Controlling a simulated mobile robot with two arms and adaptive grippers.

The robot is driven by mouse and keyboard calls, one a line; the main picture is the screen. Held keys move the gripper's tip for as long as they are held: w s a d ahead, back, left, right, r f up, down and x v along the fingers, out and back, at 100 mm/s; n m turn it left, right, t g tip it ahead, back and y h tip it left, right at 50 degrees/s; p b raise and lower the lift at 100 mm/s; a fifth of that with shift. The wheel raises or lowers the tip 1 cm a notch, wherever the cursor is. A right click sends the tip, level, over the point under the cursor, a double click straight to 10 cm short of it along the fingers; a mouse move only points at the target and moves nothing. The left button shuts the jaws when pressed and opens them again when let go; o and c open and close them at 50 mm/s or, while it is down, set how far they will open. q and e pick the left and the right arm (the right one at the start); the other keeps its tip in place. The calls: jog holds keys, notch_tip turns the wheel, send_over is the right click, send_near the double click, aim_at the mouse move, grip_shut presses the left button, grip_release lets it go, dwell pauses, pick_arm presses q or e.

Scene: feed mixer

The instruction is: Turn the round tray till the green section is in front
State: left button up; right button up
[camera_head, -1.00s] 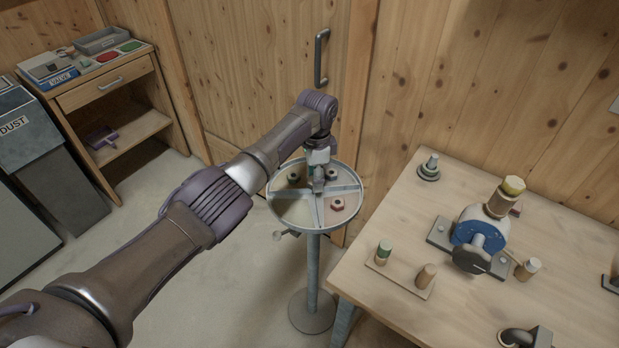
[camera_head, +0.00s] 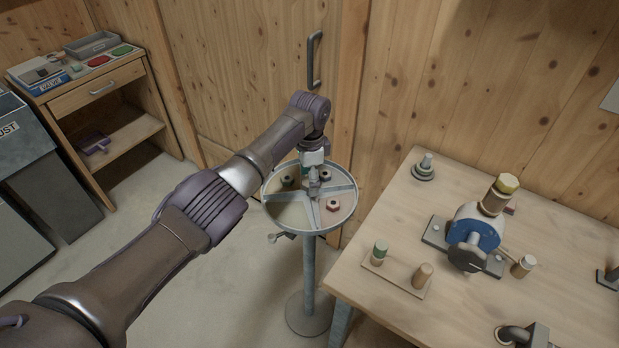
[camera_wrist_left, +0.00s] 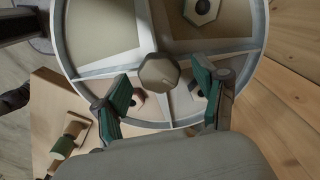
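The round tray (camera_head: 336,226) stands on a post in the head view, with dividers splitting it into sections. A dark green-toned nut (camera_head: 288,181) sits in the back-left section, and a reddish nut (camera_head: 333,205) in the front-right one. The front-left section looks empty and beige. My left gripper (camera_head: 313,190) is over the tray's middle, pointing down. In the left wrist view the teal fingers (camera_wrist_left: 160,90) are apart, with the central octagonal knob (camera_wrist_left: 158,72) between and slightly beyond them. I cannot tell whether they touch it. My right gripper is not in view.
A wooden table (camera_head: 390,305) with a blue machine (camera_head: 473,235) and a peg board (camera_head: 397,276) stands close to the tray's right. A wooden wall with a door handle (camera_head: 315,60) is behind. A shelf unit (camera_head: 105,90) stands at the left. Floor is clear left of the post.

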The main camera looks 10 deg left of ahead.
pick_arm(q)
notch_tip(320, 180, up, 12)
dwell(0.6)
dwell(0.4)
